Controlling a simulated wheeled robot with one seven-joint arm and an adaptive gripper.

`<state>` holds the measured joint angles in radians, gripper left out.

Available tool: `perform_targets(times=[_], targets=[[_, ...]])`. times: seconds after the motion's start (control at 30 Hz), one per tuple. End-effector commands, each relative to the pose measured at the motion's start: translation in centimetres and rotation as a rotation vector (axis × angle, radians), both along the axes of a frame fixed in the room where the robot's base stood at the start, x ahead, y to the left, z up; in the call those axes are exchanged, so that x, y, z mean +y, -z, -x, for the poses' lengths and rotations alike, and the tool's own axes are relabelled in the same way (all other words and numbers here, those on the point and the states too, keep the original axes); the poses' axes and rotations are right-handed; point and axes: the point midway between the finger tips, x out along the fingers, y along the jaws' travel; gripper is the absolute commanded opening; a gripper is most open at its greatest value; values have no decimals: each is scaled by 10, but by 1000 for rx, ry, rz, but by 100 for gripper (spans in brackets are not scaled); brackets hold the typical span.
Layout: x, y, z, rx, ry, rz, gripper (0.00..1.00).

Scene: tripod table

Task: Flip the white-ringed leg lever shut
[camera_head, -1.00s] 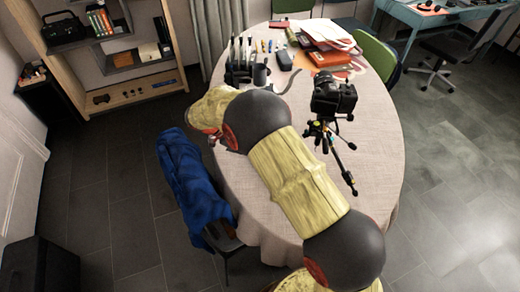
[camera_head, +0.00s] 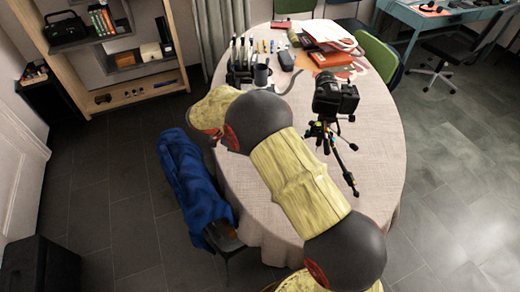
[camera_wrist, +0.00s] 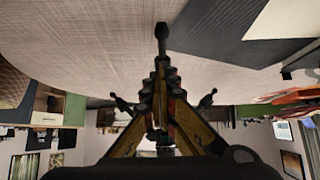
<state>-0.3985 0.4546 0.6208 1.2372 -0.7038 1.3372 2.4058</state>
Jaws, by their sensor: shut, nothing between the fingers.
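The black tripod (camera_head: 328,135) stands on the table (camera_head: 375,115) with a black camera (camera_head: 335,97) on top. Small coloured marks show on its legs. In the wrist view the tripod appears upside down, with one leg foot (camera_wrist: 161,32) toward the top and two others (camera_wrist: 118,101) to the sides. I cannot make out the white ring or its lever. My gripper (camera_wrist: 160,92) has yellow and dark fingers converging in front of the tripod, shut and empty. Whether it touches a leg is unclear.
A chair with a blue cloth (camera_head: 190,180) stands at the left edge. The table right of the tripod is clear.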

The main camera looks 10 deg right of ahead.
Motion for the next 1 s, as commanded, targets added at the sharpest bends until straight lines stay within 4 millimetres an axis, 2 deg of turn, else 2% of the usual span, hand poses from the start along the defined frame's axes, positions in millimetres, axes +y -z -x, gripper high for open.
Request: perform_targets(times=[0.53, 1.0], targets=[[1, 0, 0, 0, 0, 0, 0], [16, -3, -1, 0, 0, 1, 0]])
